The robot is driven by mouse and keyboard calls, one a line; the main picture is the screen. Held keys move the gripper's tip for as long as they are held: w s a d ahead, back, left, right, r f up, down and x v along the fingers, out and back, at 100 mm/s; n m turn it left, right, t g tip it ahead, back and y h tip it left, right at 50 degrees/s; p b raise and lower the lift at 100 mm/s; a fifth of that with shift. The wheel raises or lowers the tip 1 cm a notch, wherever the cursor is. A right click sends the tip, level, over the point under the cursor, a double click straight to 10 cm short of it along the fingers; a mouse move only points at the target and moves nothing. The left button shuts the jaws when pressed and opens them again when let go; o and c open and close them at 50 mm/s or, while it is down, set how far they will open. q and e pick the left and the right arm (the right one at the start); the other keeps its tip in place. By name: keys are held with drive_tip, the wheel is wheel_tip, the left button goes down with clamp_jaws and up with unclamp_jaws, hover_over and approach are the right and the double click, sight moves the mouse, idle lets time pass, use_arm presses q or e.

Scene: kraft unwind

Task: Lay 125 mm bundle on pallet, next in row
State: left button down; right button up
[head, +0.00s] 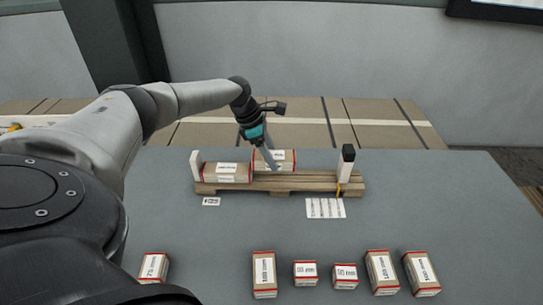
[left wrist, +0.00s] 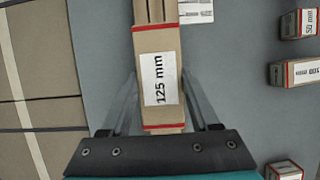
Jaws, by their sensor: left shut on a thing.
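The 125 mm bundle (head: 274,165) is a brown block with red edges and a white label. My left gripper (head: 268,157) is shut on it, and the label reads clearly between the fingers in the left wrist view (left wrist: 158,80). The bundle appears to hang a little above the wooden pallet (head: 300,184), in line with its slats in the left wrist view (left wrist: 155,11). Another bundle (head: 227,174) lies on the pallet's left end beside a white end stop (head: 196,164). The gap between the two bundles is hard to judge. My right gripper is not in view.
A white post with a black top (head: 347,165) stands at the pallet's right end. Several bundles, such as a 75 mm one (head: 154,267), stand in a front row. A printed card (head: 325,208) lies before the pallet. The pallet's right half is bare.

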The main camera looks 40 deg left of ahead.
sight(272, 178)
use_arm(q)
drive_tip(key=shift+f, duration=0.25)
idle(0.4)
drive_tip(key=shift+f+b, duration=1.2)
drive_tip(key=shift+f, duration=1)
drive_tip(key=shift+f, duration=0.15)
drive_tip(key=shift+c, duration=0.2)
unclamp_jaws()
drive_tip(key=p+v, duration=0.2)
drive_tip(key=v, duration=1.3)
drive_tip(key=shift+r+p, duration=0.2)
drive_tip(key=shift+p, duration=0.15)
